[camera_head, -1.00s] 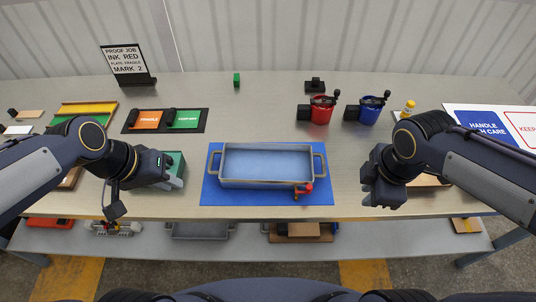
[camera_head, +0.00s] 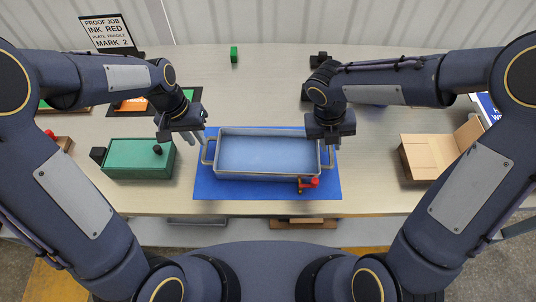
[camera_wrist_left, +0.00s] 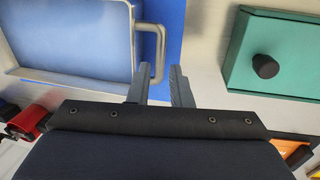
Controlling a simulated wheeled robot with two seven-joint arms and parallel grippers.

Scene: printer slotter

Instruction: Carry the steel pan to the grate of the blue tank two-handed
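The steel pan (camera_head: 268,179), a grey tray with a loop handle at each end, sits on a blue mat (camera_head: 215,187) in the head view. My left gripper (camera_head: 192,140) points down at the pan's left handle (camera_head: 209,152). In the left wrist view its two fingers (camera_wrist_left: 160,88) are apart and empty, with the handle (camera_wrist_left: 157,50) just beyond the gap between them. My right gripper (camera_head: 330,142) is above the pan's right handle (camera_head: 328,160); its fingers are mostly hidden by its own body. I cannot make out a blue tank or grate.
A red valve (camera_head: 308,184) is at the pan's front right. A green box (camera_head: 138,159) stands left of the pan, close to my left gripper. An open cardboard box (camera_head: 430,155) lies to the right. A small green block (camera_head: 234,54) is at the back.

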